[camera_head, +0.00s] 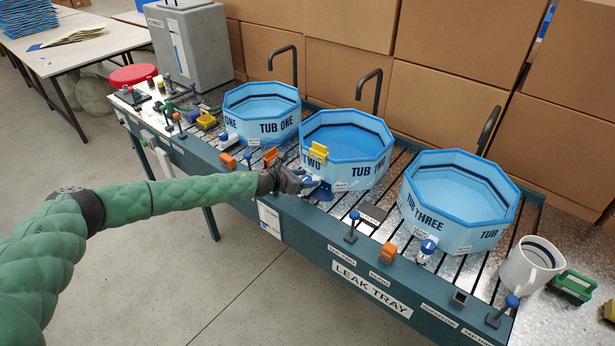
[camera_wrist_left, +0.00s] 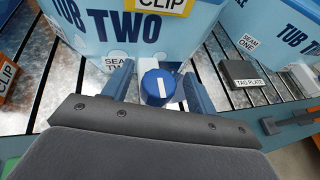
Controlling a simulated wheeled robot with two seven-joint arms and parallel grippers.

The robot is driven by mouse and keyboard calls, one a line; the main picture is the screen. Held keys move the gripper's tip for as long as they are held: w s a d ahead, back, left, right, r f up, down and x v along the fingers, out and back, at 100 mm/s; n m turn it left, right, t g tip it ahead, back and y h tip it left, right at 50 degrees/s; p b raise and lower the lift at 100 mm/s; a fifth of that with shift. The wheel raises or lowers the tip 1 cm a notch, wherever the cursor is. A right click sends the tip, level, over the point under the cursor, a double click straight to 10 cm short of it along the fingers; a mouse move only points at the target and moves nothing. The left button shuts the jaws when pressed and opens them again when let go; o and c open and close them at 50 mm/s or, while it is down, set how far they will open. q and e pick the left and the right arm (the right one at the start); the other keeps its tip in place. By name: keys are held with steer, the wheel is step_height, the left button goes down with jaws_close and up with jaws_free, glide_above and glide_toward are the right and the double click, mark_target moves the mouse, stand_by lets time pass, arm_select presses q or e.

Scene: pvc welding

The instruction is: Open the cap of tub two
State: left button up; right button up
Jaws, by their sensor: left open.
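Tub two (camera_head: 345,150) is a light blue octagonal tub in the middle of the row, with water in it and a yellow clip on its rim. Its cap (camera_wrist_left: 158,88) is a round blue knob with a white line, low on the tub's front. My left gripper (camera_head: 312,184) is at the foot of tub two. In the left wrist view, the left gripper's (camera_wrist_left: 158,84) two blue fingers stand open on either side of the cap. I cannot tell whether they touch it. In the head view the gripper hides most of the cap. My right gripper is not in view.
Tub one (camera_head: 262,112) stands left and tub three (camera_head: 455,200) right on the slatted leak tray (camera_head: 372,287). A blue-topped lever (camera_head: 352,226) and orange clip (camera_head: 388,252) stand along the front edge. A white mug (camera_head: 528,268) is at right. Black taps rise behind the tubs.

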arm_select(q)
steer(key=shift+w+d+f, duration=0.1)
steer(key=shift+w+d, duration=0.15)
steer(key=shift+d, duration=0.05)
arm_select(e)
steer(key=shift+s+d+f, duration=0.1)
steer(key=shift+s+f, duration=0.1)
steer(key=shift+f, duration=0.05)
arm_select(q)
steer(key=c, duration=1)
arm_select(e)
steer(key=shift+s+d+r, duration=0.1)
arm_select(q)
steer(key=shift+p, duration=0.35)
